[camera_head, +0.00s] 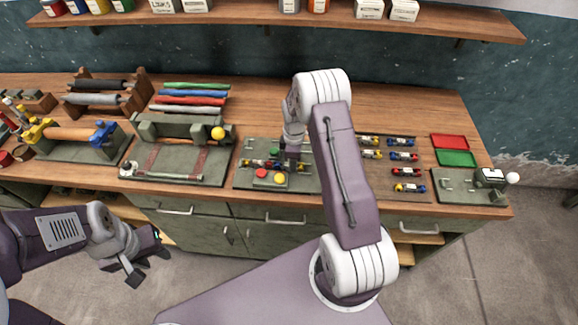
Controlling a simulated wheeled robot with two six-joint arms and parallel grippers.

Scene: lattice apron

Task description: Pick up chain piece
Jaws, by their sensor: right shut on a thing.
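Small chain pieces with yellow, red and blue ends lie in two columns on a brown board (417,178) right of centre; one of them is a red-ended piece (405,172). A row of dark and coloured links (260,164) lies on the grey-green fixture (245,183) in the middle of the bench. My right gripper (288,164) points down over this fixture, at the row's right part. It is shut on a small piece, mostly hidden by the gripper. My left gripper (150,268) is open and empty, in front of the bench at the lower left.
A red tray (450,142) and green tray (457,158) lie at the right, behind a small press (490,178). A roller fixture (180,160) and coloured rods (190,98) are to the left. My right arm hides part of the bench.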

